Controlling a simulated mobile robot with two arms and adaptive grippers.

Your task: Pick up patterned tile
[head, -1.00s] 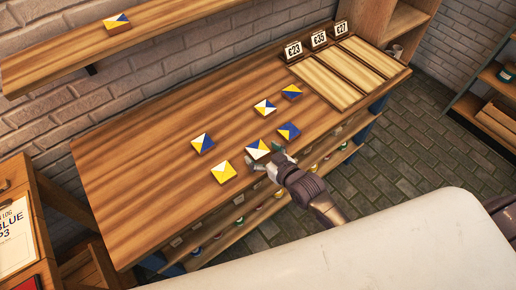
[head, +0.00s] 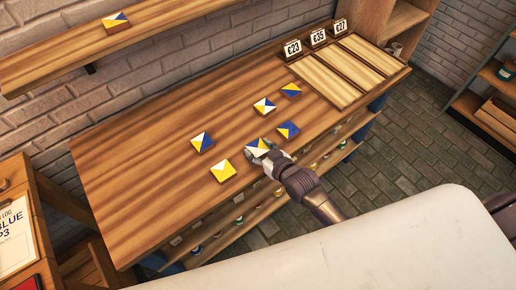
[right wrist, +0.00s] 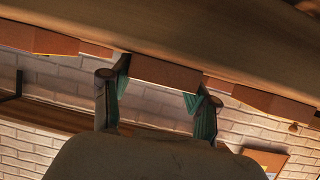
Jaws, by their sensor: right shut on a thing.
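Several square patterned tiles in blue, white and yellow lie on the wooden table (head: 130,165). My right gripper (head: 261,150) is at the table's front edge, shut on a white, yellow and blue tile (head: 257,147). In the right wrist view, my right gripper (right wrist: 155,92) has a finger at each side of the brown edge of the held tile (right wrist: 166,73). My left gripper is out of view.
Three pale wooden panels (head: 326,80) with price signs (head: 293,49) are at the table's far right. A wall shelf (head: 60,60) holds another tile (head: 116,21). Below the tabletop is a lower shelf (head: 262,211) with small items. The table's left part is clear.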

